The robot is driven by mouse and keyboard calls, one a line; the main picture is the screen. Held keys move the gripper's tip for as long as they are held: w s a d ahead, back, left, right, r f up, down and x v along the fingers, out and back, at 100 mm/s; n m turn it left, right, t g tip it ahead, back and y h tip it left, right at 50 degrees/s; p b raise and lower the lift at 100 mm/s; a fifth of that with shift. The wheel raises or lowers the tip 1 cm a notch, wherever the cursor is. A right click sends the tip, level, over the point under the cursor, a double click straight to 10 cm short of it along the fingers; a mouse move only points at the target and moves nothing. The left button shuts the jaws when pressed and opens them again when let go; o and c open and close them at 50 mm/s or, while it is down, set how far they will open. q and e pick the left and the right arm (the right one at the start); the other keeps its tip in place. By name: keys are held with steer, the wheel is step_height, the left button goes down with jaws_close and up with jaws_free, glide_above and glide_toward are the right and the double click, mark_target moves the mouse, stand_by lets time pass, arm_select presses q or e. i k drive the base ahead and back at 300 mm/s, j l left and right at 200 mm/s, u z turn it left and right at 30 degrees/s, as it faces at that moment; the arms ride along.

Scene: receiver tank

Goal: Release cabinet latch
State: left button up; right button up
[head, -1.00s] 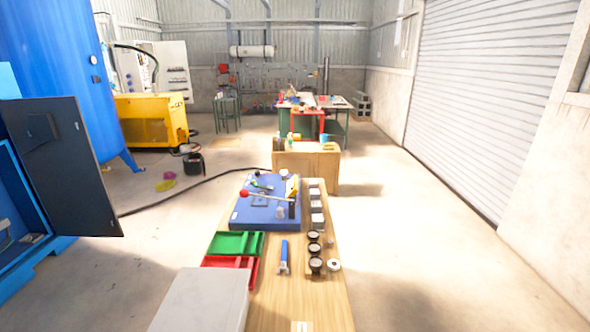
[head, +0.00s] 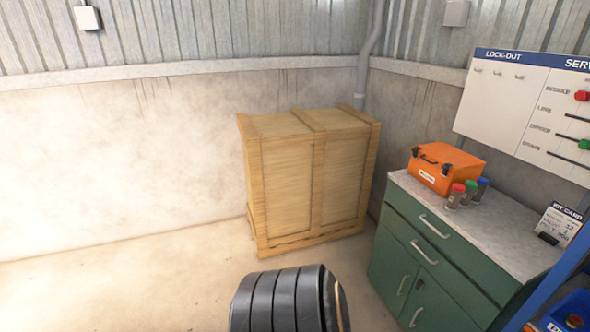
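A green cabinet (head: 425,258) stands at the right in the head view, with a pale grey worktop. It has drawers with silver bar handles and doors below with upright silver handles. The drawers and doors look closed. I cannot make out a latch on it. Neither of my grippers is in view.
A wooden crate (head: 310,185) stands in the corner. An orange case (head: 446,167) and small capped bottles (head: 462,195) are on the worktop below a lock-out board (head: 530,105). A black ribbed object (head: 280,300) is at the bottom. Floor at left is clear.

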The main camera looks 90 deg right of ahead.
mark_target(419, 283)
steer(key=z, duration=4)
